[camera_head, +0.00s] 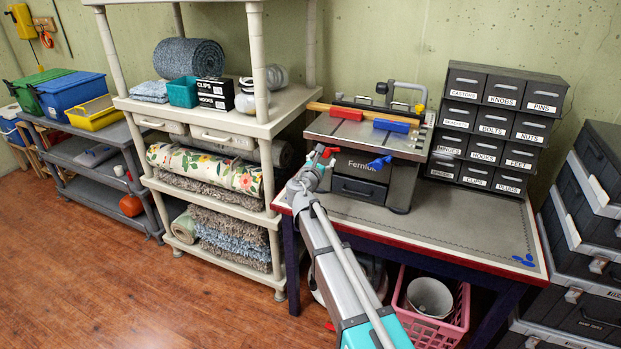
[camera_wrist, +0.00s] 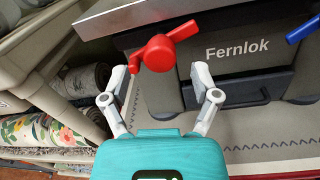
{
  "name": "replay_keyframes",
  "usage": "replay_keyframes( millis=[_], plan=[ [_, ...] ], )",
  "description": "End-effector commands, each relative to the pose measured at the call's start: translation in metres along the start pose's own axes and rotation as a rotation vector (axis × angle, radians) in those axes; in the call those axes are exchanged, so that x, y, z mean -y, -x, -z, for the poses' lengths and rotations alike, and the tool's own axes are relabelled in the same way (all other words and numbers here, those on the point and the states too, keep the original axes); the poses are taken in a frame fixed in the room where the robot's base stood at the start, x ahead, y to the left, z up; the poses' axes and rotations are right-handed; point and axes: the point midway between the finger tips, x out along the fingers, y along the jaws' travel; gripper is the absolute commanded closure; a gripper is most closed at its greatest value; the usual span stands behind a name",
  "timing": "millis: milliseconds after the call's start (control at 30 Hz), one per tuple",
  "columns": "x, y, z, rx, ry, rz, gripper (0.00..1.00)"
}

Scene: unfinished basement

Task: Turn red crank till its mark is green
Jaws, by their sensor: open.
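The red crank (camera_wrist: 160,54) sits on the front left of the grey Fernlok machine (camera_wrist: 245,78). It has a round hub and an arm pointing up to the right, plus a short stub at lower left. In the head view the crank (camera_head: 329,152) is partly behind my gripper (camera_head: 316,165). In the wrist view my gripper (camera_wrist: 160,78) is open and empty, its fingers either side of the hub and just short of it; I cannot tell whether they touch. No coloured mark for the crank can be made out.
A blue crank (camera_head: 379,163) is to the right on the same machine. The machine stands on a workbench (camera_head: 470,222) beside labelled drawers (camera_head: 495,125). A beige shelf (camera_head: 228,122) with rolled rugs is close on the left. The bench's front right is mostly clear.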

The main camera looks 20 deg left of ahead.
Motion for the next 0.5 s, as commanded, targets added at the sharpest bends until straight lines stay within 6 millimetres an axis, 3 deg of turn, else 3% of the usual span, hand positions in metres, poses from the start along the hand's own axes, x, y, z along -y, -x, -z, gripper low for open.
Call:
replay_keyframes(
  millis=[500],
  plan=[
    [0.001, 0.076, 0.000, 0.000, -0.003, -0.001, 0.21]
  ],
)
